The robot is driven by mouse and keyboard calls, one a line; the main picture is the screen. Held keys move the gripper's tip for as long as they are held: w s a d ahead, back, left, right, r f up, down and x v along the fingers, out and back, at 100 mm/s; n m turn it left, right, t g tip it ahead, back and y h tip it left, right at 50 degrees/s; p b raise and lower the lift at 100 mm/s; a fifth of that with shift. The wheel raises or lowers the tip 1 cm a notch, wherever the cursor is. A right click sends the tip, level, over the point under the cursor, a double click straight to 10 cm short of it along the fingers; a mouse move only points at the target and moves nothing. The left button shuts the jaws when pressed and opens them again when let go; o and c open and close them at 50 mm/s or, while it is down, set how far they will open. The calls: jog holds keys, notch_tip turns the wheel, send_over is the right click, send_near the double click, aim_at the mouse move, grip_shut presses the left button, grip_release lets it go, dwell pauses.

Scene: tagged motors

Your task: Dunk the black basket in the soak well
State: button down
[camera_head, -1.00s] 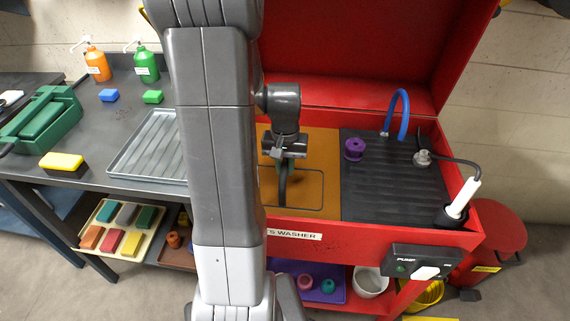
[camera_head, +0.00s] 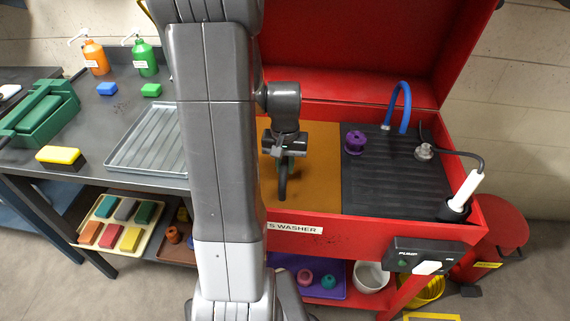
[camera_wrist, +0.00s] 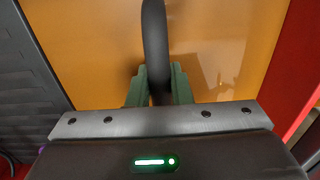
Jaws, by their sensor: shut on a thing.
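The soak well (camera_head: 322,185) is the left part of the red parts washer, filled with flat orange-brown liquid. My gripper (camera_head: 285,163) is over it, pointing down. Its green fingers (camera_wrist: 160,85) are shut on the dark curved handle of the black basket (camera_wrist: 155,35). In the head view the handle (camera_head: 283,187) stands up out of the orange surface. The basket's body and rim do not show in either view; they are hidden under the liquid.
Right of the well is a black ribbed drain board (camera_head: 395,185) with a purple spool-shaped part (camera_head: 355,142), a blue hose (camera_head: 400,105) and a white-handled brush (camera_head: 466,190). The raised red lid (camera_head: 370,50) stands behind. A grey ribbed tray (camera_head: 150,145) lies on the left bench.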

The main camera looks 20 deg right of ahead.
jog(key=shift+r+p, duration=1.2)
jog(key=shift+r, duration=0.55)
jog(key=shift+f+b, duration=1.4)
jog(key=shift+f, duration=0.45)
jog(key=shift+r+p, duration=1.45)
jog(key=shift+r, duration=0.4)
jog(key=shift+f+b, duration=1.4)
jog(key=shift+f, duration=0.45)
jog(key=shift+r+p, duration=1.55)
jog(key=shift+r, duration=0.3)
jog(key=shift+f+b, duration=1.4)
jog(key=shift+f, duration=0.45)
